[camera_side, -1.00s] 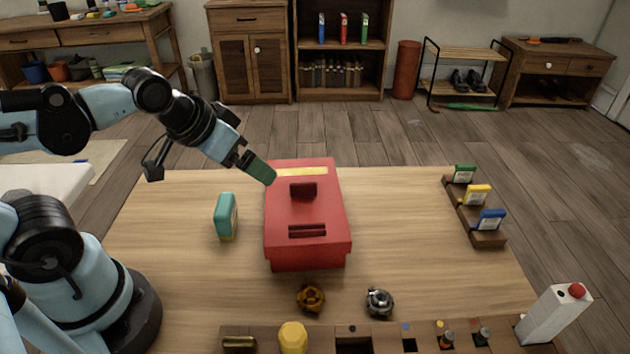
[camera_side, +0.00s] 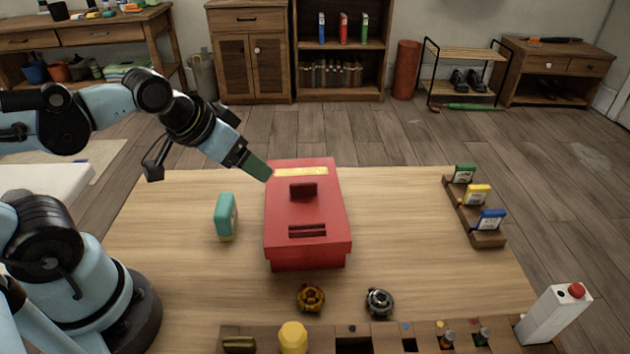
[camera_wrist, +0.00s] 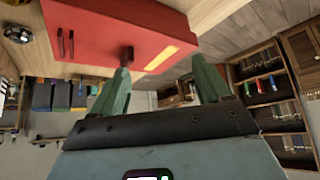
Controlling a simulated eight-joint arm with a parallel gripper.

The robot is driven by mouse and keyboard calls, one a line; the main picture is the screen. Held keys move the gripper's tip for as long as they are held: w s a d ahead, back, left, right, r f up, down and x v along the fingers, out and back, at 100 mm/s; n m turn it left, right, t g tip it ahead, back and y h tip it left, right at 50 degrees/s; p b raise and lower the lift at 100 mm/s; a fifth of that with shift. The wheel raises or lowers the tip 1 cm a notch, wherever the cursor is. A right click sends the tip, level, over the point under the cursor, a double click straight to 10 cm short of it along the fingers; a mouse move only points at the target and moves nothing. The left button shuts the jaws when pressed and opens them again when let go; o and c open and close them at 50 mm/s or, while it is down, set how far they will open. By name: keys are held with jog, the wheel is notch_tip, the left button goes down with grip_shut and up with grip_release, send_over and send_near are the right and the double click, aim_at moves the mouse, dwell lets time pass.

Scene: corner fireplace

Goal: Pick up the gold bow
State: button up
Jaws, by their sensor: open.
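The gold bow (camera_side: 311,298) lies on the table in front of the red box, left of a similar silver bow (camera_side: 379,302). In the wrist view a sliver of gold (camera_wrist: 15,2) shows at the top left edge, above the silver bow (camera_wrist: 18,33). My gripper (camera_side: 260,172) is at the back left edge of the red box, well away from the gold bow. In the wrist view its two green fingers (camera_wrist: 163,82) stand apart with nothing between them.
The red box (camera_side: 309,250) with a raised handle stands between my gripper and the bow. A teal item (camera_side: 227,218) stands left of it. A slotted wooden rack (camera_side: 375,345) runs along the front edge. A white carton (camera_side: 553,313) stands front right.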

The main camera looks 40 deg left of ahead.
jog(key=d+m+g, duration=0.1)
jog(key=d+m, duration=0.2)
jog(key=d+m+g+h, duration=0.1)
jog(key=d+m, duration=0.2)
jog(key=m, duration=0.1)
jog(key=d+m+g, duration=0.2)
jog(key=m, duration=0.2)
jog(key=shift+d+f+h, duration=0.3)
jog(key=shift+d, duration=0.1)
jog(key=s+d+m+g, duration=0.2)
jog(key=d+m+g, duration=0.1)
jog(key=d+m, duration=0.55)
jog(key=m, duration=0.3)
send_over(310, 291)
jog(key=a, duration=0.1)
jog(key=shift+g, duration=0.4)
jog(key=f, duration=0.7)
jog(key=shift+w+f, duration=0.3)
jog(key=shift+f, duration=0.1)
jog(key=shift+s+d+f, duration=0.15)
jog(key=shift+d+f, duration=0.05)
jog(key=shift+f, duration=0.65)
jog(key=shift+s+d+f, duration=0.1)
jog(key=shift+d+f, duration=0.1)
jog(key=shift+f, duration=0.65)
jog(key=shift+d+f, duration=0.1)
jog(key=shift+f, duration=0.8)
